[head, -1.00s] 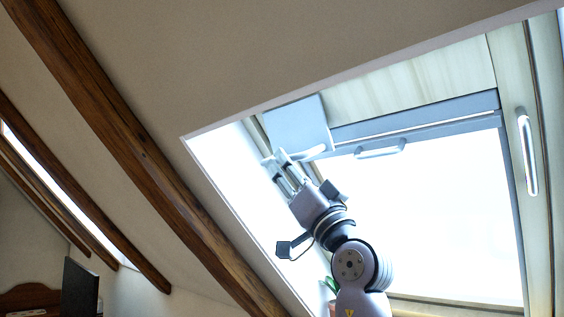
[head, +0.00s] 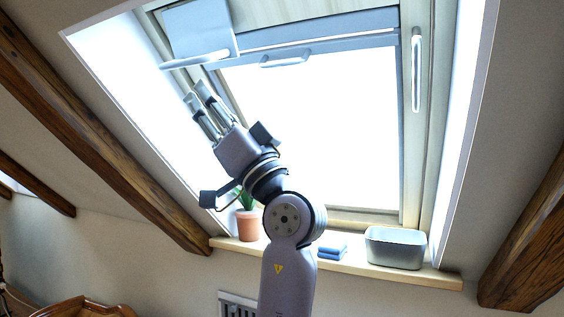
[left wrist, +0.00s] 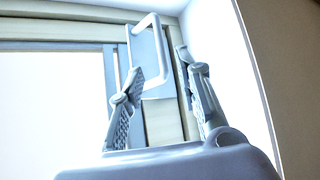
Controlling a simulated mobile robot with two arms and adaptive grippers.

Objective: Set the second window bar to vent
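A pale grey-blue plate (head: 201,27) with a light bar (head: 194,60) along its lower edge sits at the upper left of the roof window in the head view. A second, vertical light bar (head: 416,70) is on the right side of the frame. I cannot tell which one counts as the second. My left gripper (head: 197,90) is open and empty, just below the left bar in the picture. In the left wrist view the plate (left wrist: 152,75) and its bar (left wrist: 147,24) show beyond and between the spread fingers (left wrist: 160,62). My right gripper is not in view.
A short handle (head: 285,60) is on the blind's lower rail. The sill (head: 350,265) below holds a potted plant (head: 248,225), blue folded cloths (head: 331,252) and a grey basin (head: 395,248). Wooden beams slope at both sides.

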